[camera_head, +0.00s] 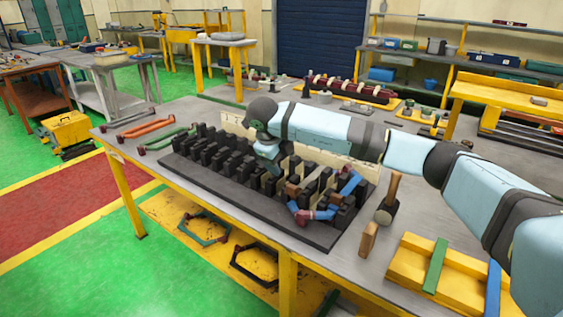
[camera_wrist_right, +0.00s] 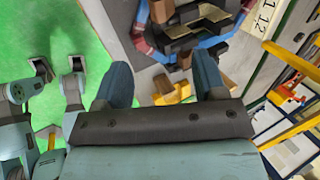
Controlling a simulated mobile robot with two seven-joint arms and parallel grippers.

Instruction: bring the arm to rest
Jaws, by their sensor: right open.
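My right arm (camera_head: 320,125) reaches in from the right in the head view, over the black slotted stator block (camera_head: 290,228) on the grey table. My right gripper (camera_head: 270,158) points down over the middle of the block; its fingertips are partly hidden among the dark teeth there. In the right wrist view the two fingers of my right gripper (camera_wrist_right: 161,78) are spread apart with nothing between them. A blue and red coil (camera_head: 318,213) sits on the right end of the block; it also shows in the wrist view (camera_wrist_right: 210,52). My left gripper is in neither view.
A yellow holder (camera_head: 455,287) with a green bar lies at front right. Red (camera_head: 145,128) and green coils lie at the table's left. A red-black assembly (camera_head: 335,90) stands behind.

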